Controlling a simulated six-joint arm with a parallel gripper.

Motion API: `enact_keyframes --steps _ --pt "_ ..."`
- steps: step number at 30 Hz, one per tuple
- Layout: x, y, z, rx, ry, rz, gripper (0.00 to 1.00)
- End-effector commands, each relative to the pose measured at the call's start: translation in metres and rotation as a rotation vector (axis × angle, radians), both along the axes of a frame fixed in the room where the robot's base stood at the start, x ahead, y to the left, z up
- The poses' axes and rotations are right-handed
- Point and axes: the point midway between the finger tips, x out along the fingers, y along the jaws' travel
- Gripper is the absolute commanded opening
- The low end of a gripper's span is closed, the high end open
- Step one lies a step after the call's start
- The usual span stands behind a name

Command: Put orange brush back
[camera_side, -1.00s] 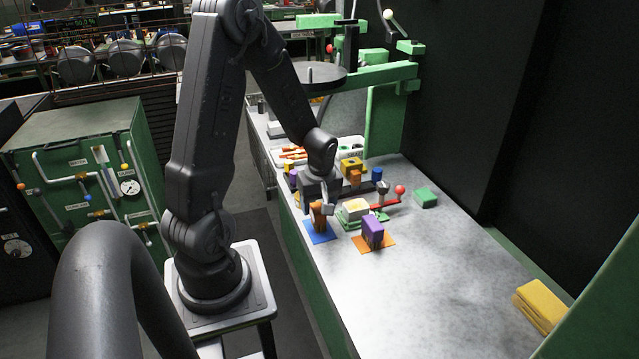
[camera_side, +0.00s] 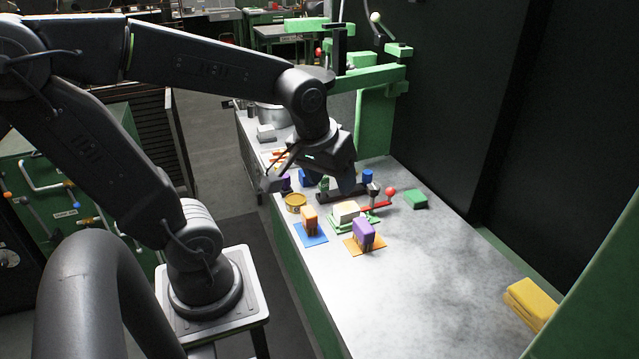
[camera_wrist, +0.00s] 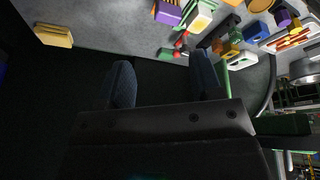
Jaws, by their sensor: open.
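An orange brush (camera_side: 310,219) stands upright on a blue mat (camera_side: 318,240) near the left edge of the bench. A purple brush (camera_side: 363,233) stands on an orange mat (camera_side: 380,244) to its right. My gripper (camera_side: 308,181) is open, above and behind the orange brush and apart from it. In the wrist view my gripper's spread fingers (camera_wrist: 162,82) have nothing between them. The purple brush also shows at the top of the wrist view (camera_wrist: 168,13). I cannot make out the orange brush for sure in that view.
A white block on a green base (camera_side: 346,212), a round tin (camera_side: 295,202) and a dark rack (camera_side: 335,197) with coloured pieces stand nearby. A red-knobbed lever (camera_side: 389,192) and a green block (camera_side: 415,200) lie right. A yellow block (camera_side: 532,302) is at front right. The front bench is clear.

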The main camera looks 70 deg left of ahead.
Motion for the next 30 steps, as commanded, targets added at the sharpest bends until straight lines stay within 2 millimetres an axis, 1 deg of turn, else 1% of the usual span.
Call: enact_keyframes --steps 1,3,6,9,12,30 --pt "-0.010 -0.018 0.010 0.025 -0.036 -0.128 0.59" --pt "-0.022 -0.035 0.020 0.056 -0.069 -0.279 0.59" --pt "-0.035 -0.052 0.028 0.089 -0.104 -0.433 0.59" --pt "-0.043 -0.059 0.032 0.108 -0.123 -0.514 0.59" --pt "-0.045 -0.062 0.032 0.114 -0.127 -0.541 0.59" --pt "-0.044 -0.061 0.032 0.114 -0.126 -0.536 0.59"
